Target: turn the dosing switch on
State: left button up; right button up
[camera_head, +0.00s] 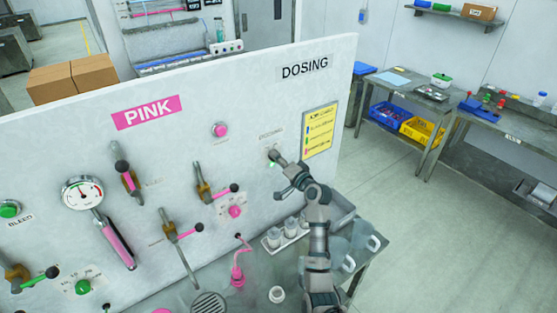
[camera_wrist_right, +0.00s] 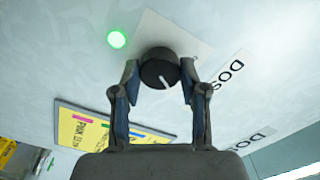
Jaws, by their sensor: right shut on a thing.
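The dosing switch is a round black knob (camera_wrist_right: 158,72) with a white pointer line, on the white panel under the DOSING sign (camera_head: 305,67). In the wrist view its pointer is aimed down and slightly right. My right gripper (camera_wrist_right: 160,80) has one finger on each side of the knob and is shut on it. In the head view my right gripper (camera_head: 278,162) reaches the panel and mostly hides the knob. A green lamp (camera_wrist_right: 117,39) beside the knob is lit. My left gripper is not in view.
A yellow card (camera_head: 320,130) hangs right of the switch. Pink-handled valves, a gauge (camera_head: 83,193) and a pink button (camera_head: 220,130) are on the panel to the left. Below my right arm are a rack of cups (camera_head: 286,233) and pitchers (camera_head: 365,240). Floor to the right is clear.

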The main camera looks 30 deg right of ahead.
jog(key=shift+a+f, duration=0.1)
jog(key=shift+f, duration=0.35)
jog(key=o, duration=1.1)
jog(key=shift+o, duration=0.2)
jog(key=shift+w, duration=0.25)
jog(key=shift+r, duration=0.15)
jog(key=s+d, duration=0.1)
jog(key=s, duration=1)
jog(key=shift+s+d, duration=0.15)
jog(key=shift+s, duration=0.25)
